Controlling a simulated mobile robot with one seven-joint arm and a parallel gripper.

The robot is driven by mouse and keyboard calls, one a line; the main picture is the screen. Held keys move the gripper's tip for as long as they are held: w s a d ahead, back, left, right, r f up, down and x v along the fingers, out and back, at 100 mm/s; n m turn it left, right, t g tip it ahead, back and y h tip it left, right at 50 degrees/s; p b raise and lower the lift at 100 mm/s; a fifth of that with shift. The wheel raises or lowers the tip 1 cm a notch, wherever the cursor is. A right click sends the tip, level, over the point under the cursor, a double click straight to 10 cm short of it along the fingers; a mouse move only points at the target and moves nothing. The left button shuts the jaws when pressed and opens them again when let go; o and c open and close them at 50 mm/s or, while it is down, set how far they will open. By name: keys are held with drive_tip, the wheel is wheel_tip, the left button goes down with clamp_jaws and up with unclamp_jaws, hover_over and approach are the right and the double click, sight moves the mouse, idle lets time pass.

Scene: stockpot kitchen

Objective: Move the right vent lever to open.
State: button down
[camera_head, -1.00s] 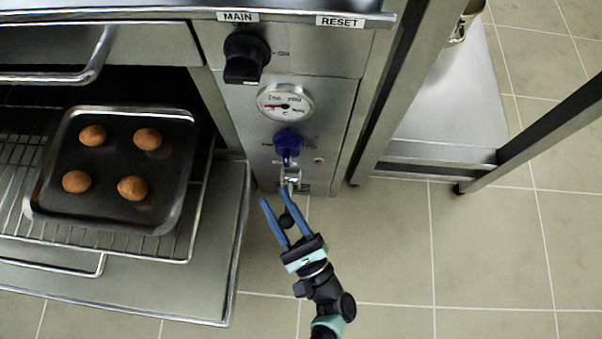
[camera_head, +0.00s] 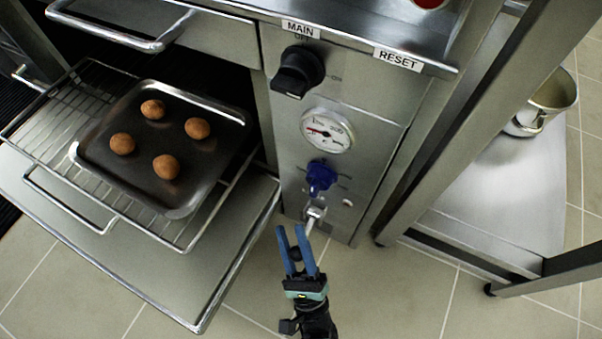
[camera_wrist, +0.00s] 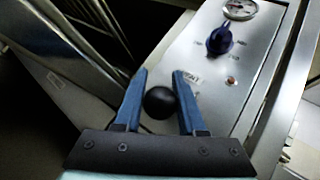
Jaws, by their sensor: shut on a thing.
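The vent lever's silver mount (camera_head: 315,212) is low on the steel control panel, below a blue knob (camera_head: 320,178). A black ball (camera_wrist: 160,102), which looks like the lever's end, sits between my blue fingers in the wrist view. My gripper (camera_head: 292,245) is shut on this ball, in front of the panel's lower end; it also shows in the wrist view (camera_wrist: 158,85). A small label (camera_wrist: 190,77) is on the panel just past the fingertips. The lever's shaft is mostly hidden, and I cannot tell its exact setting. Only one such lever shows.
An oven door (camera_head: 215,262) hangs open at left, with a rack and a dark tray (camera_head: 132,177) of several brown buns. A black main knob (camera_head: 298,72) and a gauge (camera_head: 327,130) are higher on the panel. A steel cart (camera_head: 490,190) with a pot (camera_head: 545,103) stands at right.

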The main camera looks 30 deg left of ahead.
drive_tip(key=shift+s+f+n+y, duration=0.1)
drive_tip(key=shift+f+n+y, duration=0.2)
drive_tip(key=shift+n+y, duration=0.15)
idle(0.5)
drive_tip(key=c, duration=0.5)
unclamp_jaws()
drive_tip(key=shift+r, duration=0.1)
wheel_tip(320, 180, up, 10)
drive_tip(key=p, duration=0.9)
